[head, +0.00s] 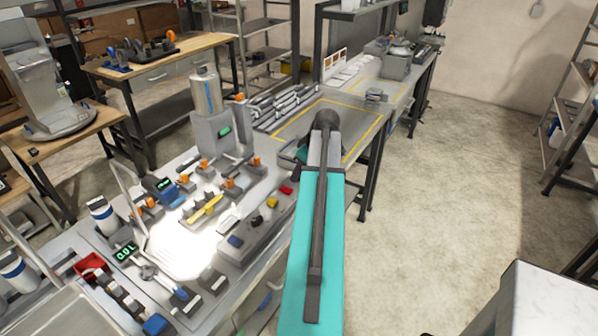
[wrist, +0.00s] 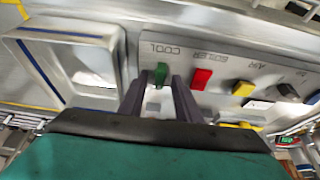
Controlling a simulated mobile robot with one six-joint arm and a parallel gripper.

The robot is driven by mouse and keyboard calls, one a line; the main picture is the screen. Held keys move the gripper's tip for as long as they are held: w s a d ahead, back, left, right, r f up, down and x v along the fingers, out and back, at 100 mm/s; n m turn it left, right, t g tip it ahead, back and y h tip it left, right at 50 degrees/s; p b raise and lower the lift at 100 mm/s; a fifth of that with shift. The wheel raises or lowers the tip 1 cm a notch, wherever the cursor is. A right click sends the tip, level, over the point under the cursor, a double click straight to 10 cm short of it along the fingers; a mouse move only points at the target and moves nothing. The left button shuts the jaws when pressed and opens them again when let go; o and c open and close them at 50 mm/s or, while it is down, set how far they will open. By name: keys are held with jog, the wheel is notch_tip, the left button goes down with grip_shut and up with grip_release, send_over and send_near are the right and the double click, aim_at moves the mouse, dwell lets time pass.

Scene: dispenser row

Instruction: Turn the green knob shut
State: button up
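The green knob (wrist: 160,75) shows in the wrist view on a grey panel (wrist: 215,58), under a label that reads COOL upside down. It looks like a narrow upright tab. My gripper (wrist: 160,90) is open, with one dark finger to the left of the knob and one to the right. The fingertips reach about the knob's lower part in the picture; gaps show on both sides, and I cannot tell how deep they sit around it. In the head view my teal arm covers the green knob and the fingertips.
A red knob (wrist: 202,78) sits close to the right finger, then a yellow knob (wrist: 243,88) and a dark one.

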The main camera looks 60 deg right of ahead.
jog(key=shift+w+f, duration=0.1)
jog(key=shift+f, duration=0.05)
grip_shut()
